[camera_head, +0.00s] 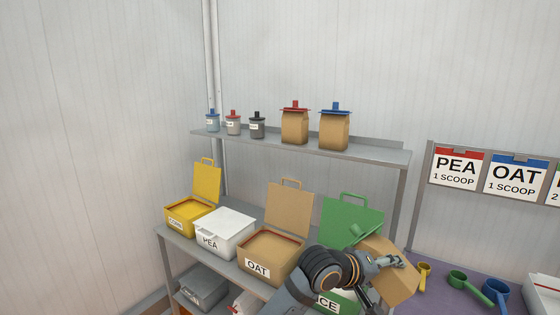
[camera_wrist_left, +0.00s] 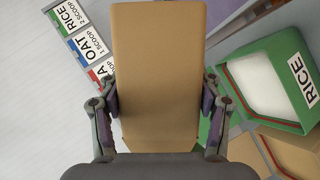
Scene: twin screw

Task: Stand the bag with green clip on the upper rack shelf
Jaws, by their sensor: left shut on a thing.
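My left gripper (camera_head: 388,263) is shut on a brown paper bag (camera_head: 402,284) and holds it tilted in the air in front of the rice bin, at the right end of the lower shelf. The upper rack shelf (camera_head: 360,155) carries a red-clipped bag (camera_head: 295,127) and a blue-clipped bag (camera_head: 334,132), both upright. My right gripper is not in view.
Small jars (camera_head: 233,126) stand left on the upper shelf; its right end is bare. Below are the yellow bin (camera_head: 190,217), PEA bin (camera_head: 225,235), OAT bin (camera_head: 270,255) and green RICE bin (camera_wrist_left: 270,85). Scoops (camera_head: 458,280) lie on the purple surface at right.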

